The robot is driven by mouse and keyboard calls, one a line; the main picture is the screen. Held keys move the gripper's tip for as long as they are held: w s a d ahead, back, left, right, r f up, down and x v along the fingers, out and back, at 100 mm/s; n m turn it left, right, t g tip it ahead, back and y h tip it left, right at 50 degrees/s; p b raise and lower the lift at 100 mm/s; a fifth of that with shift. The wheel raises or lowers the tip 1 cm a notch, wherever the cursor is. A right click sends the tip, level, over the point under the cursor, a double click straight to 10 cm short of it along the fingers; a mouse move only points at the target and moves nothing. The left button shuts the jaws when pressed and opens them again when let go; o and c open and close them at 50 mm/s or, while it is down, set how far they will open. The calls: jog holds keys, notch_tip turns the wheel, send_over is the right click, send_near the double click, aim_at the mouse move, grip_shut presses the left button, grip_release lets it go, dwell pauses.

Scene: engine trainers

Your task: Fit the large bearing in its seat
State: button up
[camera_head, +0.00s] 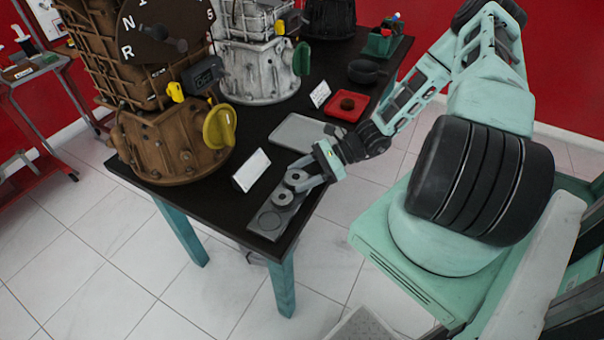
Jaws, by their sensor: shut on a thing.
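A narrow grey seat plate (254,229) lies along the front edge of the black table. A round seat (270,220) near its lower end is empty. A grey ring-shaped bearing (283,197) is at the middle of the plate. A second grey ring, the large bearing (296,177), is between the fingertips of my gripper (299,177) at the plate's upper end. My gripper is shut on it, reaching in from the upper right. Whether this ring touches the plate or is held just above it, I cannot tell. The fingers hide part of it.
A brown engine trainer (170,140) and a white one (258,70) stand on the table (262,125). A white card (251,170) stands left of the plate. A grey tray (296,131), red dish (346,106) and black bowl (363,71) lie behind.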

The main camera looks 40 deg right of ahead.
jog(key=o, duration=1.3)
jog(key=shift+c, duration=0.2)
jog(key=b+v, duration=0.2)
jog(key=v, duration=1.5)
jog(key=shift+d, duration=0.2)
jog(key=shift+s+a, duration=0.1)
